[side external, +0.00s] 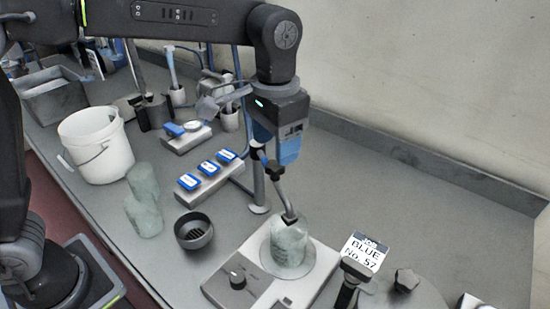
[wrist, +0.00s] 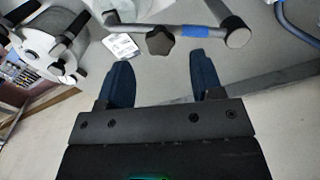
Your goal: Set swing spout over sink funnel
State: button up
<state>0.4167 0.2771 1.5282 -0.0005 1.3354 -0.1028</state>
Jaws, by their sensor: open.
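The swing spout (side external: 278,187) is a grey bent metal tube with a blue band, beside an upright post. Its lower end hangs at the mouth of a cloudy beaker on a white hotplate. In the wrist view the spout (wrist: 222,22) lies beyond my fingertips, its blue band in the upper middle. The sink funnel (side external: 193,231) looks to be the dark round cup with a slotted bottom, left of the hotplate and apart from the spout. My gripper (side external: 288,156) is open beside the spout's upper part. Its blue fingers (wrist: 161,75) have empty space between them; contact with the spout is unclear.
The beaker (side external: 288,245) stands on the hotplate (side external: 240,290). A labelled sign (side external: 363,252) and a round lid with black knob (side external: 406,281) are at the front right. A white bucket (side external: 95,147) and cloudy jars (side external: 143,212) stand left. The bench (side external: 420,215) is clear at right.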

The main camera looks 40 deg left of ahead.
aim_at(272, 173)
jog(key=shift+f, duration=2.05)
grip_shut()
